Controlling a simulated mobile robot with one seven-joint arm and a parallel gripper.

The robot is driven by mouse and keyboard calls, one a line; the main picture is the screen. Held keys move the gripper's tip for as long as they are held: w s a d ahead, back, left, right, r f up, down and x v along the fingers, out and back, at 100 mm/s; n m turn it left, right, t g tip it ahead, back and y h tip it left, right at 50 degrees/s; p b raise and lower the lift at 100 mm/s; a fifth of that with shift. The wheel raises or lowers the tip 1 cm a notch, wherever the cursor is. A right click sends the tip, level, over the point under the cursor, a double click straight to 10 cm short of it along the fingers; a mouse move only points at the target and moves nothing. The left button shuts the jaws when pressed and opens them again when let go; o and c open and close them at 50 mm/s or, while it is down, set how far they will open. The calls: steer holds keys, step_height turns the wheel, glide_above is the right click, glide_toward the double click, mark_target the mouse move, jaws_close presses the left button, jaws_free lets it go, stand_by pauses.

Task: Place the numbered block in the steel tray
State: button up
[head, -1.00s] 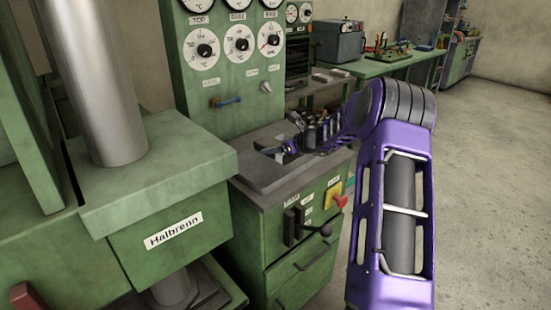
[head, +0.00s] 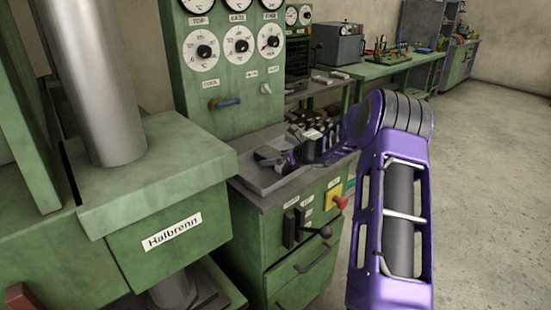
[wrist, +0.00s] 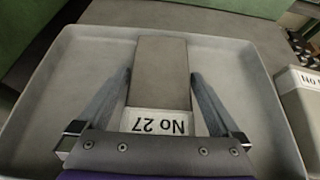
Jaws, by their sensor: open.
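A grey block (wrist: 162,72) with a white "No 27" label lies within the grey steel tray (wrist: 36,72), in the wrist view. The label reads upside down there. My gripper (wrist: 161,80) is open, with one finger on each side of the block and narrow gaps beside it. I cannot tell whether the block rests fully on the tray floor.
Another labelled block (wrist: 304,85) stands just right of the tray in the wrist view. The green gauge panel (head: 230,75) rises behind the tray. The Halbrenn machine (head: 170,240) stands at left. Switches and a red knob (head: 340,202) stick out from the cabinet front.

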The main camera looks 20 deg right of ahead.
steer(key=p+v, duration=0.1)
steer(key=v, duration=1.1)
steer(key=shift+s+r, duration=0.1)
steer(key=shift+a, duration=0.1)
